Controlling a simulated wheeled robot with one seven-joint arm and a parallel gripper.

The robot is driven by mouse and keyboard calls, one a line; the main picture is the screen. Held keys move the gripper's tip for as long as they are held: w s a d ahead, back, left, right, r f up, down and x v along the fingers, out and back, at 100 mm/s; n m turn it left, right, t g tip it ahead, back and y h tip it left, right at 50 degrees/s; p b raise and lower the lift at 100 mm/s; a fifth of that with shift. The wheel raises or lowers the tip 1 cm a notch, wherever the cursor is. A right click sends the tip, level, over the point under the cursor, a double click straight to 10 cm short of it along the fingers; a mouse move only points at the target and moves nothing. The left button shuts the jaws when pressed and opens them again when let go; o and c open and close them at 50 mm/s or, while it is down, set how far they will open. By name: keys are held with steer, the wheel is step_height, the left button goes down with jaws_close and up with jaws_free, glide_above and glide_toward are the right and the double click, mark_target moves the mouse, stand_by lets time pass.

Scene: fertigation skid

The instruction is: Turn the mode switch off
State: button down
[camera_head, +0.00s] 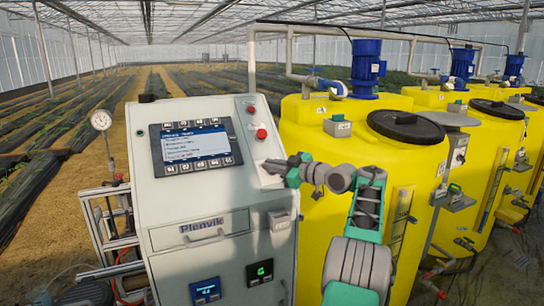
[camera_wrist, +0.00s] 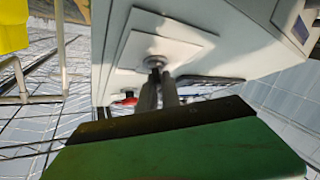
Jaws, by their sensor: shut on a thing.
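The mode switch (camera_wrist: 154,62) is a small round grey knob on a pale square plate (camera_wrist: 125,52), seen in the wrist view. My gripper (camera_wrist: 158,84) has its two dark fingers closed together on the knob. In the head view my gripper (camera_head: 274,170) reaches in from the right to the sloped face of the white control cabinet (camera_head: 165,190). There its fingers and wrist hide most of the switch, and I cannot read its position or any labels.
A screen with keys (camera_head: 195,147) is left of my gripper. A red button (camera_head: 261,133) and a red knob (camera_head: 251,109) sit above it. A yellow tank (camera_head: 325,135) with a black lid (camera_head: 405,126) stands close on the right. A gauge (camera_head: 101,121) stands left.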

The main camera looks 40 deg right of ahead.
steer(key=shift+r+n+g+y+p, duration=0.15)
steer(key=shift+n+g+y+p, duration=0.25)
steer(key=shift+n+p, duration=0.6)
steer(key=shift+p, duration=0.45)
steer(key=shift+a+f, duration=0.1)
steer(key=shift+f, duration=0.1)
steer(key=c, duration=1.5)
jaws_free()
steer(key=shift+c, duration=0.2)
